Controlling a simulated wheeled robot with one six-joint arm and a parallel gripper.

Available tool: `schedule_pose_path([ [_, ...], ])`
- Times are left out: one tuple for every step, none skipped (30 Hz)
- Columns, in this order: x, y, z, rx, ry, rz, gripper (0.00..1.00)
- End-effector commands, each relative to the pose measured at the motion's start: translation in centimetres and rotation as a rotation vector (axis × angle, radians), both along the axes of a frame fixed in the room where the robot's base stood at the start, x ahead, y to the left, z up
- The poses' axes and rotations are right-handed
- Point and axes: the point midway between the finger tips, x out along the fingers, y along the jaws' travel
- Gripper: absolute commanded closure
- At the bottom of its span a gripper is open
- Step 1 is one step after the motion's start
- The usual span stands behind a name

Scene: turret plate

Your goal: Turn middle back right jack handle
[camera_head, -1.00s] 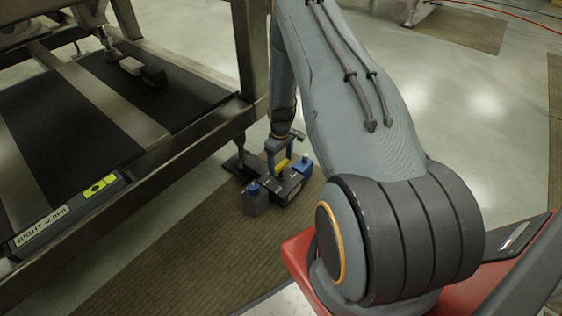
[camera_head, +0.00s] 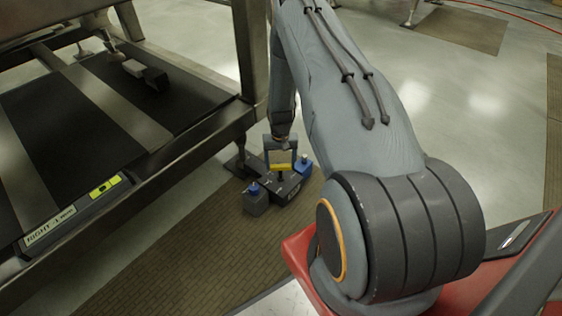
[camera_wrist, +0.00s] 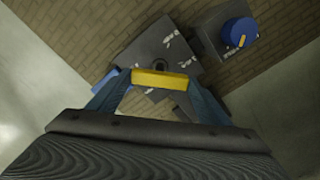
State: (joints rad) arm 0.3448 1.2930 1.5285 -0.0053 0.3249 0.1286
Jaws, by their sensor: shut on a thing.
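The yellow jack handle (camera_wrist: 160,79) lies crosswise between the two grey-blue fingers of my gripper (camera_wrist: 158,88) in the wrist view. My gripper is shut on the handle, one finger at each end. In the head view my gripper (camera_head: 281,153) reaches down beside the frame leg, and the yellow handle (camera_head: 281,161) shows broadside between its fingers. Below it is the dark jack body (camera_head: 288,190), also seen in the wrist view (camera_wrist: 150,50). My gripper hides part of the handle's shaft.
Blue-knobbed blocks stand at the jack's left (camera_head: 256,201) and right (camera_head: 304,168). A metal frame (camera_head: 150,165) stands close on the left, with a label and display (camera_head: 103,187) on its rail. A brown mat (camera_head: 170,260) lies below; floor is open behind.

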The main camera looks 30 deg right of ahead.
Motion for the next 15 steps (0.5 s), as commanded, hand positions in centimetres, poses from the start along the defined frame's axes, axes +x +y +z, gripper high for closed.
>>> schedule_pose_path([
  [-0.03, 0.01, 0.08, 0.0, 0.0, -0.043, 0.51],
  [-0.02, 0.01, 0.08, 0.0, 0.0, -0.071, 0.51],
  [-0.01, 0.0, 0.08, 0.0, 0.0, -0.109, 0.51],
  [0.0, 0.0, 0.09, 0.0, 0.0, -0.138, 0.51],
  [0.01, 0.0, 0.09, 0.0, 0.0, -0.166, 0.51],
  [0.01, -0.02, 0.09, 0.0, 0.0, -0.204, 0.51],
  [0.02, -0.02, 0.09, 0.0, 0.0, -0.233, 0.51],
  [0.02, -0.02, 0.09, 0.0, 0.0, -0.261, 0.51],
  [0.03, -0.03, 0.09, 0.0, 0.0, -0.299, 0.51],
  [0.03, -0.03, 0.09, 0.0, 0.0, -0.328, 0.51],
  [0.03, -0.04, 0.08, 0.0, 0.0, -0.356, 0.51],
  [0.03, -0.04, 0.08, 0.0, 0.0, -0.395, 0.51],
  [0.01, -0.04, 0.07, 0.0, 0.0, -0.423, 0.51],
  [0.01, -0.04, 0.07, 0.0, 0.0, -0.451, 0.51],
  [0.01, -0.04, 0.06, 0.0, 0.0, -0.49, 0.51],
])
